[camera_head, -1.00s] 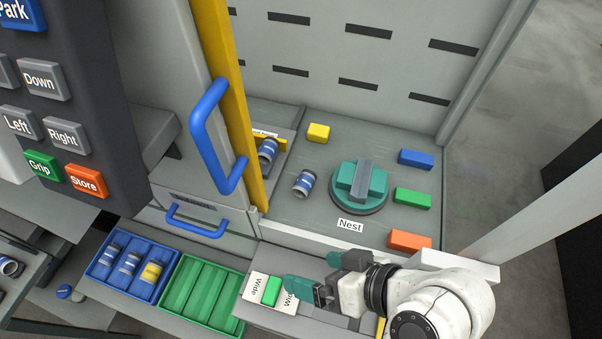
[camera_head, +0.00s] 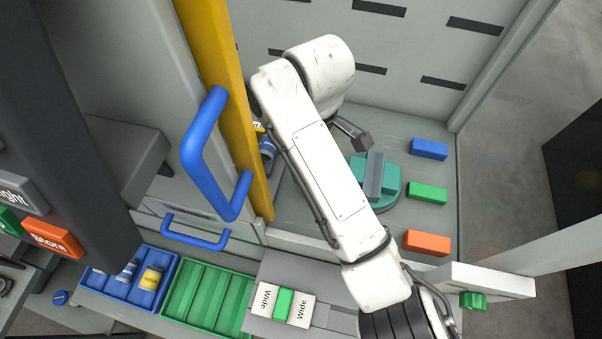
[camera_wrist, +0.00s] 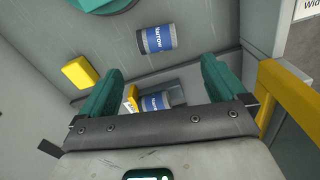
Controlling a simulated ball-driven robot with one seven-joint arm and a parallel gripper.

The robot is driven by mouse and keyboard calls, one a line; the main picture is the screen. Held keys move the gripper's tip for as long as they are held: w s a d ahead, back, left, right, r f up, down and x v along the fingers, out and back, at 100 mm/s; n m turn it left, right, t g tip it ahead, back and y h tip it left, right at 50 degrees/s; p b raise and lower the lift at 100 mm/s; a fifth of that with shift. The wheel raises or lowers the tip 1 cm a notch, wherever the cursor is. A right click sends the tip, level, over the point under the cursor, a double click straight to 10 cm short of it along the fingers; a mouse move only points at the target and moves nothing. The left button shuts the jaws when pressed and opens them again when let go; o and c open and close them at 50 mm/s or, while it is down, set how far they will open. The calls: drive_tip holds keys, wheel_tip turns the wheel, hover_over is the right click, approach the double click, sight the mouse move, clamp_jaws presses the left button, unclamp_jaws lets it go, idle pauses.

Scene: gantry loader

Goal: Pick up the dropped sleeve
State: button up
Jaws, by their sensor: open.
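A loose sleeve (camera_wrist: 156,39), silver with a blue label, lies on its side on the grey deck in the wrist view; my arm hides it in the head view. A second blue-labelled sleeve (camera_wrist: 156,101) sits in a holder with a yellow end, and part of it shows in the head view (camera_head: 267,148). My gripper (camera_wrist: 161,70) is open, its two green fingers apart with nothing held. The loose sleeve appears just beyond the fingertips; the second sleeve appears between the fingers, lower in the picture. I cannot tell the height above the deck.
The green nest fixture (camera_head: 386,178) stands close by. A yellow block (camera_wrist: 80,72) lies near one finger. Blue (camera_head: 429,149), green (camera_head: 427,193) and orange (camera_head: 426,242) blocks line the right side. The yellow door edge (camera_head: 225,100) with its blue handle (camera_head: 193,150) stands left of my arm.

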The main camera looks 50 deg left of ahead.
drive_tip(key=shift+w+a+f, duration=0.15)
drive_tip(key=shift+f, duration=0.05)
wheel_tip(320, 180, down, 2)
drive_tip(key=shift+f+b, duration=0.2)
drive_tip(key=shift+b, duration=0.7)
drive_tip(key=shift+f+p, duration=0.75)
drive_tip(key=shift+f, duration=3.2)
drive_tip(key=shift+c, duration=0.5)
drive_tip(key=c, duration=1.1)
drive_tip(key=shift+r, duration=0.15)
